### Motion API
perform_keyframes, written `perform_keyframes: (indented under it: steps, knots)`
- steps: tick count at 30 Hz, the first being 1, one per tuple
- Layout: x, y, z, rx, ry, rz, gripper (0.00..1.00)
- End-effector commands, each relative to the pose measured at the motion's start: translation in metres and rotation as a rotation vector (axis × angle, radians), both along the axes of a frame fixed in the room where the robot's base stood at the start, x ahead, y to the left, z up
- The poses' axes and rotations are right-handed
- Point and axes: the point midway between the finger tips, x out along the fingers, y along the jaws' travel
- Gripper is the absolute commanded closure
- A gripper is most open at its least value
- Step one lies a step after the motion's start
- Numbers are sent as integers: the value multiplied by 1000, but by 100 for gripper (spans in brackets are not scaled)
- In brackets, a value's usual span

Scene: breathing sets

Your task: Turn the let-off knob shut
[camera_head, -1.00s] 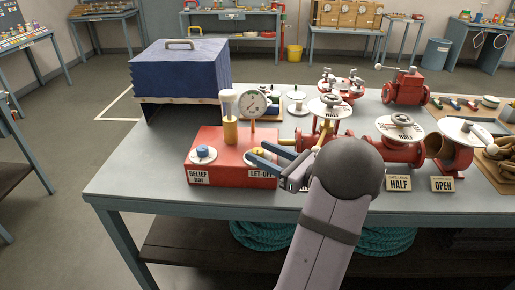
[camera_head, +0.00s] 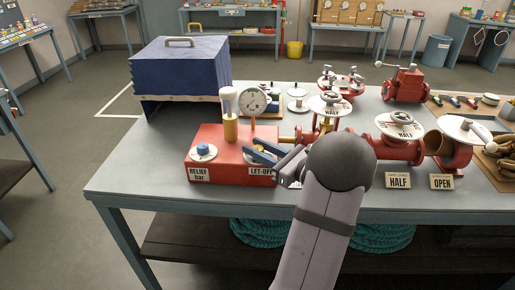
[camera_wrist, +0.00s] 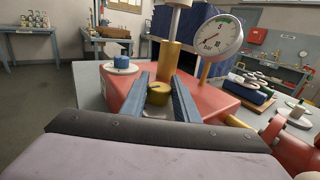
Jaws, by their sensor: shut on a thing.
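The red box (camera_head: 225,140) stands at the front left of the bench, with a "LET-OFF" label (camera_head: 261,171) at the right of its front face. The brass let-off knob (camera_wrist: 158,95) shows between my two blue fingers in the wrist view. My gripper (camera_head: 257,154) is shut on it; in the head view the fingers largely hide the knob. The blue relief knob (camera_head: 202,149) sits on a white disc at the box's left end, apart from my fingers. A pressure gauge (camera_head: 252,101) stands behind my fingers and shows large in the wrist view (camera_wrist: 216,36).
A brass post with a clear top (camera_head: 230,118) rises close behind my fingers. A blue ribbed box (camera_head: 183,67) stands at the back left. Red valves with white discs (camera_head: 400,126) stand to the right, with "HALF" (camera_head: 398,182) and "OPEN" (camera_head: 442,182) plates in front.

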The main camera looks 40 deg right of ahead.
Motion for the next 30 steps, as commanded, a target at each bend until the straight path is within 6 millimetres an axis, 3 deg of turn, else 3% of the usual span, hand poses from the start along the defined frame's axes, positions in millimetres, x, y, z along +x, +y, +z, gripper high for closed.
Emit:
perform_keyframes:
  steps: [30]
  knots:
    - [0,2,-4,0,-1,-587,95]
